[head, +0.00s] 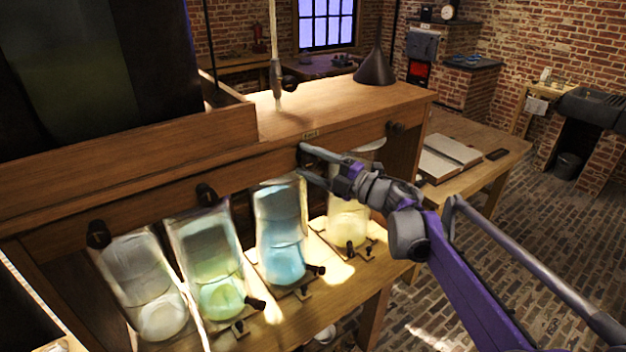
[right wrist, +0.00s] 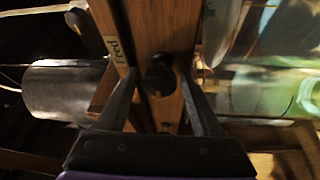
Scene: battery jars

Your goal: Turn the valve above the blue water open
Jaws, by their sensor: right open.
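The blue water stands in a glass jar (head: 281,235), third from the left in the row under the wooden bench. The valve above it is a dark round knob on the bench's front rail. In the head view my right gripper (head: 303,161) largely covers this valve. In the right wrist view the valve knob (right wrist: 159,79) shows between the two fingers of my open right gripper (right wrist: 160,88). The fingers are on either side of the knob; I cannot tell whether they touch it. My left gripper is not in view.
Similar dark knobs sit above the clear jar (head: 145,275), the green jar (head: 207,260) and the yellow jar (head: 350,215). The jars stand close together on a lower shelf. A small "Feed" label (right wrist: 115,46) is on the wood beside the knob. A funnel (head: 376,68) stands on the bench.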

